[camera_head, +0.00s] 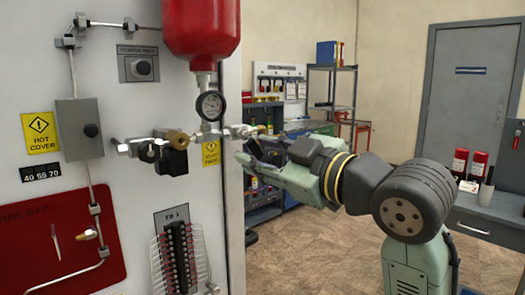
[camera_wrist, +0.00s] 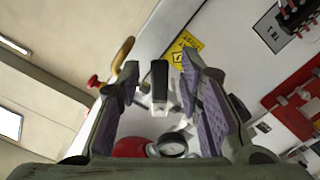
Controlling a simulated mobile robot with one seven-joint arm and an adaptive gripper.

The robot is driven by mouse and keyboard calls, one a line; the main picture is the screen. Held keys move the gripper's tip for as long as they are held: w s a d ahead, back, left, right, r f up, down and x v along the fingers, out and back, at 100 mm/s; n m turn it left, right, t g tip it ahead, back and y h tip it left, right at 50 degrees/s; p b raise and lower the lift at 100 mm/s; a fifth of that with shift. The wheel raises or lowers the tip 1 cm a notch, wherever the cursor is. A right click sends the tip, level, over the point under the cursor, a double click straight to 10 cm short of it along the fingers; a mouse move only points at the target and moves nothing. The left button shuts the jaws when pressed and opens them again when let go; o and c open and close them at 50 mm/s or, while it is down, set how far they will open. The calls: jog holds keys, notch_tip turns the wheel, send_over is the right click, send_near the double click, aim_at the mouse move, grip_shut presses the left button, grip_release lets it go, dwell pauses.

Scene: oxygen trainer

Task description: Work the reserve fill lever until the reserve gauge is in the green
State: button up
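A dark-ended lever with a grey shaft (camera_wrist: 159,78), apparently the reserve fill lever, stands between my gripper's fingers in the wrist view. My gripper (camera_wrist: 160,75) is open, with a padded finger on each side of the lever and visible gaps. In the head view my gripper (camera_head: 252,160) is right of the gauge, below the pipe fittings.
Brass and steel fittings (camera_head: 175,137) project from the panel left of my gripper. A yellow label (camera_head: 211,152) is close by. A terminal strip (camera_head: 177,257) with a clear guard sits lower down. A red knob (camera_wrist: 92,80) sticks out beside the fingers. The floor (camera_head: 300,250) is open.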

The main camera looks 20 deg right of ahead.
jog(key=shift+c, duration=0.3)
grip_shut()
jog(key=shift+a+f+m, duration=0.1)
jog(key=shift+m, duration=0.2)
jog(key=shift+s+a+f+m, duration=0.15)
jog(key=shift+a+m, duration=0.2)
jog(key=shift+m, duration=0.75)
jog(key=shift+s+a+f+m, duration=0.15)
jog(key=shift+a+m, duration=0.2)
jog(key=shift+m, duration=0.75)
jog(key=shift+s+a+m, duration=0.15)
jog(key=shift+a+m, duration=0.2)
jog(key=shift+m, duration=0.75)
